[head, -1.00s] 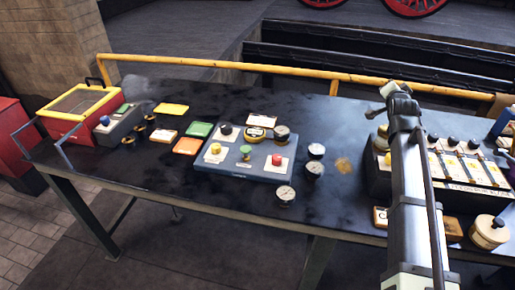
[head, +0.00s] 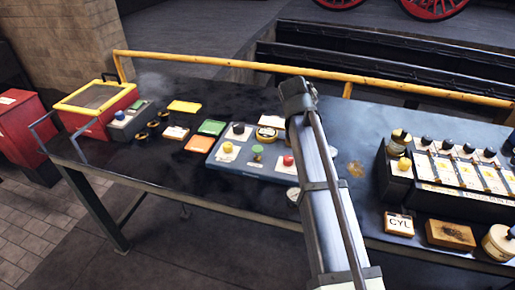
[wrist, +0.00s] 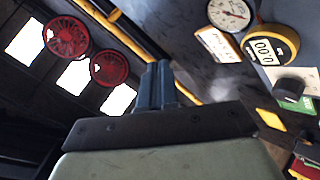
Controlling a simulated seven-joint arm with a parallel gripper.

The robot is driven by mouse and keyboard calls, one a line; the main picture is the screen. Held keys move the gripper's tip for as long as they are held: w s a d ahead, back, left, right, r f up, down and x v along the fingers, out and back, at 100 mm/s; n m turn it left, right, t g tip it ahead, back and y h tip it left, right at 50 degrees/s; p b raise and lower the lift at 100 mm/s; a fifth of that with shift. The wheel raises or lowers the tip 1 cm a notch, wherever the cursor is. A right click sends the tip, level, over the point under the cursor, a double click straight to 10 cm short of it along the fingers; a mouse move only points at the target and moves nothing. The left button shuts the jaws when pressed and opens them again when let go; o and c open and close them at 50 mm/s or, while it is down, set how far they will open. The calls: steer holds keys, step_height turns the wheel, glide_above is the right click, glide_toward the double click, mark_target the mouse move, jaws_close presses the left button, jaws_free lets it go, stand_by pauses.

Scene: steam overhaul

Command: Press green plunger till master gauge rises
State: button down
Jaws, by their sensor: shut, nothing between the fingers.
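The green plunger (head: 257,148) stands upright near the middle of the blue-grey panel (head: 232,168), a small green knob on a pale plate. The gauge at the panel's back right is hidden behind my arm in the head view. A white-dialled gauge (wrist: 230,14) shows at the top of the wrist view; I cannot tell whether it is the master gauge, and its reading is too small. My gripper (wrist: 158,85) is shut and empty, its fingers together. My gripper's fingers are not clear in the head view. The plunger is not visible in the wrist view.
A yellow counter (wrist: 271,44) and a black knob (wrist: 290,88) lie right of my fingers in the wrist view. The panel also carries a yellow knob (head: 227,147) and a red knob (head: 288,160). A yellow rail (head: 210,62) runs along the table's back edge.

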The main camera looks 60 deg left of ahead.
steer(key=s+n+h, duration=0.2)
steer(key=s+n, duration=0.5)
steer(key=s, duration=0.3)
steer(key=n+h, duration=0.2)
steer(key=n, duration=0.3)
glide_above(256, 150)
steer(key=shift+a+r, duration=0.1)
steer(key=shift+r, duration=0.25)
steer(key=shift+f, duration=4.4)
